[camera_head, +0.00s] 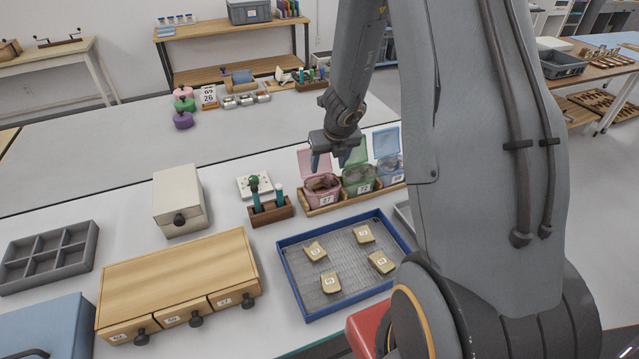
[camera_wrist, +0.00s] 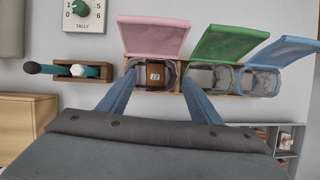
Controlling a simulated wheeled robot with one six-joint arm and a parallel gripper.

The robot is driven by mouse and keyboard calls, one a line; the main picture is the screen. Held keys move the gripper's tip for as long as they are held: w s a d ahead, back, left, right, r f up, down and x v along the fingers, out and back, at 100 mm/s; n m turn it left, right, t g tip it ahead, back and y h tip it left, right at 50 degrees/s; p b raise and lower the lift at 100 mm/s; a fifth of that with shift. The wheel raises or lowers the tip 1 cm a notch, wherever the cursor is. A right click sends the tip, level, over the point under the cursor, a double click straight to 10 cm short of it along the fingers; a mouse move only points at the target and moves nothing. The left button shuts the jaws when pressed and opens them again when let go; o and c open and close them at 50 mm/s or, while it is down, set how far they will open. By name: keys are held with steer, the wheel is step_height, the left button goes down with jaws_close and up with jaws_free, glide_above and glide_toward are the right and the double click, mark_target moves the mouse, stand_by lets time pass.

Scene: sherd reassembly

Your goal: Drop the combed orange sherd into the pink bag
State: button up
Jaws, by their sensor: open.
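The pink bag (camera_head: 322,190) stands open at the left end of a row of three bags, its pink flap raised behind it. A brown-orange sherd (camera_wrist: 160,82) with a white number label lies inside the pink bag, among greyish pieces, in the wrist view. Combing on it is too small to make out. My gripper (camera_head: 330,163) is above the pink bag. Its two blue fingers (camera_wrist: 158,78) are spread apart, with nothing held between them and the sherd below, apart from them.
A green bag (camera_head: 358,180) and a blue bag (camera_head: 390,167) stand right of the pink one in a wooden holder. A blue-rimmed tray (camera_head: 292,285) holds several tan sherds in front. A wooden tool block (camera_head: 270,212) and a tally box (camera_wrist: 84,17) stand left.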

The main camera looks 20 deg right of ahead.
steer(key=p+v, duration=0.5)
steer(key=v, duration=0.2)
steer(key=shift+r+p, duration=0.35)
steer(key=shift+p, duration=0.05)
steer(key=shift+s, duration=0.15)
steer(key=s+a+r+n+y+b, duration=0.1)
steer(key=s+a+n+b, duration=0.3)
steer(key=n, duration=0.5)
steer(key=s+a+n+y+b, duration=0.1)
steer(key=s+a+n, duration=0.1)
steer(key=a+n, duration=0.45)
steer(key=s+a+n+g+h+b, duration=0.1)
steer(key=s+n+g+b, duration=0.2)
steer(key=s+n, duration=0.9)
steer(key=n+b, duration=0.2)
steer(key=n, duration=0.7)
steer(key=shift+f, duration=0.25)
steer(key=shift+s+n, duration=0.1)
steer(key=shift+n, duration=0.15)
